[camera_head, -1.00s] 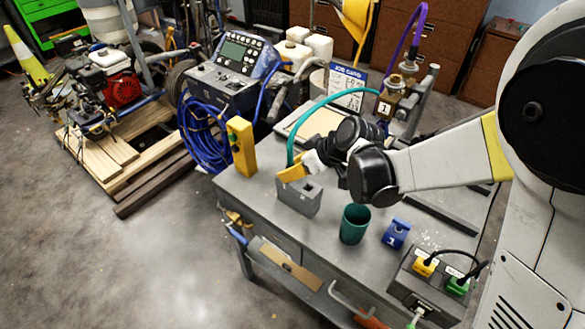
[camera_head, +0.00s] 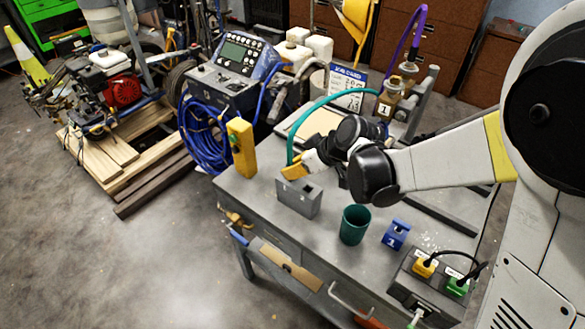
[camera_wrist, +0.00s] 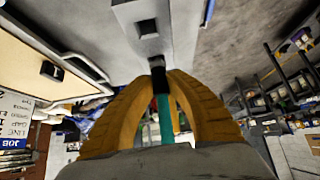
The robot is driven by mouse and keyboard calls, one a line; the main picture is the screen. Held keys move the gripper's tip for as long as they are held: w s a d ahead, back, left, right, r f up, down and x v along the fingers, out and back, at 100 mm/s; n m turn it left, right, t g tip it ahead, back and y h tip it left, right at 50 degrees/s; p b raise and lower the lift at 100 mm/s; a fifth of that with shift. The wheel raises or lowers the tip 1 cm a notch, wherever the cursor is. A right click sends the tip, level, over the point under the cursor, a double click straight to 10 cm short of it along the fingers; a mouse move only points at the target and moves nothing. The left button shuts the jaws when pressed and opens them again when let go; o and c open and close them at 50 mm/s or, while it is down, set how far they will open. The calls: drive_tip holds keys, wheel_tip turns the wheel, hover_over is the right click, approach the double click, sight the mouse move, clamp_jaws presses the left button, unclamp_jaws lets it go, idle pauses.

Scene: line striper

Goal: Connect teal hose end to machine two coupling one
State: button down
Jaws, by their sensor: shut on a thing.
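My gripper (camera_head: 292,172) has yellow fingers and is shut on the teal hose, low over the worktable. The teal hose (camera_head: 330,98) rises from the fingers and arcs right towards a brass fitting tagged 1 (camera_head: 388,104). In the wrist view my gripper (camera_wrist: 165,78) holds the hose's dark end (camera_wrist: 159,80), with teal hose (camera_wrist: 166,122) behind it. A grey block with a dark opening (camera_head: 299,197) stands just by the fingertips. In the wrist view the end points at the grey block (camera_wrist: 143,14); I cannot tell whether they touch. I cannot tell which coupling is machine two's coupling one.
On the table (camera_head: 325,240) stand a green cup (camera_head: 355,225), a blue block marked 1 (camera_head: 396,235) and a yellow post (camera_head: 242,147). A job card (camera_head: 345,86) stands behind. A control console (camera_head: 235,65) with coiled blue hose (camera_head: 203,135) is at the left.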

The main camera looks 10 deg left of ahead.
drive_tip(key=shift+r, duration=0.4)
drive_tip(key=shift+r+p, duration=1.6)
drive_tip(key=shift+r, duration=0.35)
